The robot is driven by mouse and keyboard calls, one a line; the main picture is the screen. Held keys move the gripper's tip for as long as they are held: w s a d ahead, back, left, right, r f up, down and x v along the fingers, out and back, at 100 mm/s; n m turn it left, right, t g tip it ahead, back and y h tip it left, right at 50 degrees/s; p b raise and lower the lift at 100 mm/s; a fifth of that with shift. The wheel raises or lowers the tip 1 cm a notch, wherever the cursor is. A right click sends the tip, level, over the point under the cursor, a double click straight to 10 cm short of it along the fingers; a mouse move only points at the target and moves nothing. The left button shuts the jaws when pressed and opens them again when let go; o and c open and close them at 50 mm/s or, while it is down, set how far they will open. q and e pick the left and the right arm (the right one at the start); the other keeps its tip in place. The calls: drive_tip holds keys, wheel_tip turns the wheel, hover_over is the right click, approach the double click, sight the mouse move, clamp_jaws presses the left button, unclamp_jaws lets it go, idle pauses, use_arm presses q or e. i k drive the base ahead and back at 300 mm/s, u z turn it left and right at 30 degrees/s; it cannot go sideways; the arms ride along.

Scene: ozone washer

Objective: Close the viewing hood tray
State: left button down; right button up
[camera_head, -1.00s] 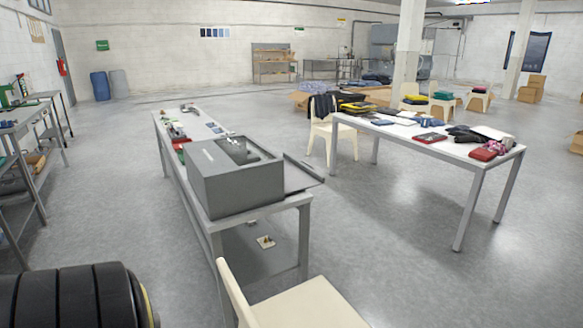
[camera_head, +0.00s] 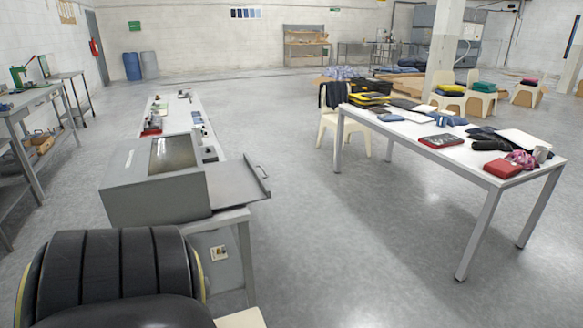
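The viewing hood (camera_head: 155,195) is a grey metal box with a dark glass window (camera_head: 172,153) in its top. It stands on the near end of a long white table at left. Its flat grey tray (camera_head: 237,184) sticks out from the right side, past the table's edge. A thin bar handle (camera_head: 262,172) is on the tray's outer end. Neither of my grippers is in view, so I see nothing touching the tray.
Small tools and parts lie on the hood table's far end (camera_head: 180,115). At right, a white table (camera_head: 400,127) holds folded clothes and a red box (camera_head: 502,168). A pale chair (camera_head: 240,318) shows at the bottom edge. Clear floor (camera_head: 340,230) lies between the tables.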

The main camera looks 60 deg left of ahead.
sight(231, 183)
drive_tip(key=i, duration=0.95)
drive_tip(key=u, duration=0.7)
drive_tip(key=i, duration=1.2)
drive_tip(key=u, duration=2.15)
drive_tip(key=i, duration=1.45)
drive_tip(key=u, duration=0.4)
